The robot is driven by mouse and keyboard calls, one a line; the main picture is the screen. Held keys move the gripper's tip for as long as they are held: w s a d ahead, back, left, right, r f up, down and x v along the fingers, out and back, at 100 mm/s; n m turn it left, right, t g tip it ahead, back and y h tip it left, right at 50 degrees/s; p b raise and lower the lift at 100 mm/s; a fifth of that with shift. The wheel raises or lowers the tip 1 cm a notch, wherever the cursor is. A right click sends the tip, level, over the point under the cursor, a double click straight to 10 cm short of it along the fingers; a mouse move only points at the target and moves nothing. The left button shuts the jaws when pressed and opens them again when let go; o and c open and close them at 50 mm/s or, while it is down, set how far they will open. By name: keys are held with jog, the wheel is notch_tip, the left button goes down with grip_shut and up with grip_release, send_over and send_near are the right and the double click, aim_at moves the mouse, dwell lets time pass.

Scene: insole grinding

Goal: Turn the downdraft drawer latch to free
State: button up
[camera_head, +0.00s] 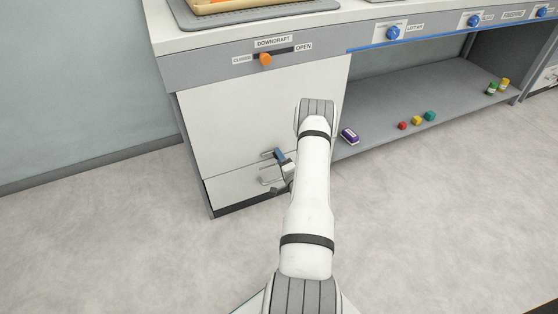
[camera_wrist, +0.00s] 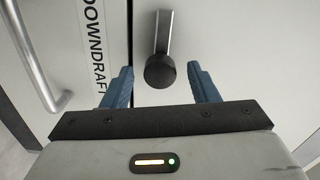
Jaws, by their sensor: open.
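The downdraft drawer latch (camera_wrist: 160,64) shows in the wrist view as a round black knob with a silver bar on a pale panel. The bar runs toward the top of that picture. My gripper (camera_wrist: 160,70) is open, with one blue finger on each side of the knob and gaps between. Whether the fingers reach the knob's depth is unclear. In the head view, my gripper (camera_head: 280,156) is at the cabinet's low front, and my arm hides part of it. The drawer front (camera_head: 232,188) is the cabinet's lowest panel; its silver handle (camera_wrist: 38,60) is left in the wrist view.
An orange slider (camera_head: 265,59) sits between the CLOSED and OPEN labels above. A grey shelf (camera_head: 385,110) on the right holds a purple item (camera_head: 349,136) and several small coloured pieces. The floor left of the cabinet is clear.

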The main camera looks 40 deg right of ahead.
jog(key=shift+s, duration=0.1)
jog(key=p+v, duration=0.2)
jog(key=v, duration=0.5)
jog(key=shift+s+a, duration=0.15)
jog(key=shift+s, duration=0.15)
